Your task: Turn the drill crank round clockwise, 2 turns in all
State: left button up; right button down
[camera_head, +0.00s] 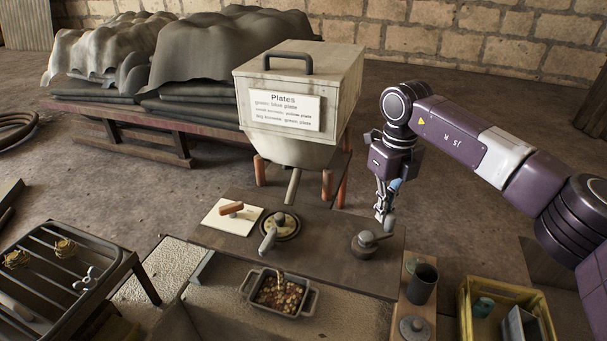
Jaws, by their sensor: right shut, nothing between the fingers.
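My right gripper (382,216) points down with its fingers shut and empty. It is just above and beside a grey round-based piece with a short knobbed arm (368,242) on the dark worktop (325,262). I cannot tell whether the fingertips touch it. To its left, a round brass-coloured disc (292,224) carries a grey crank-like lever (268,241) that points toward the front. I cannot tell for sure which of these two is the drill crank. My left gripper is not in view.
An orange-brown handle (231,208) lies on a white card (222,221). A two-handled pan (256,298) with small bits stands in front. A dark cup (422,284) and a yellow crate (545,311) are at right. A cream box labelled Plates (340,82) stands behind.

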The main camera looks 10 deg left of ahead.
jog(key=s+d, duration=0.1)
jog(key=s+d+b, duration=0.1)
jog(key=s, duration=0.1)
jog(key=shift+s+f, duration=0.15)
jog(key=s, duration=0.2)
jog(key=s+b, duration=0.1)
jog(key=shift+s+a, duration=0.1)
jog(key=shift+a, duration=0.15)
jog(key=shift+s+a, duration=0.25)
jog(key=shift+s, duration=0.2)
jog(key=r+p, duration=0.1)
jog(key=p, duration=0.4)
jog(key=shift+p, duration=0.75)
jog(key=shift+f, duration=0.35)
jog(key=shift+s+a, duration=0.15)
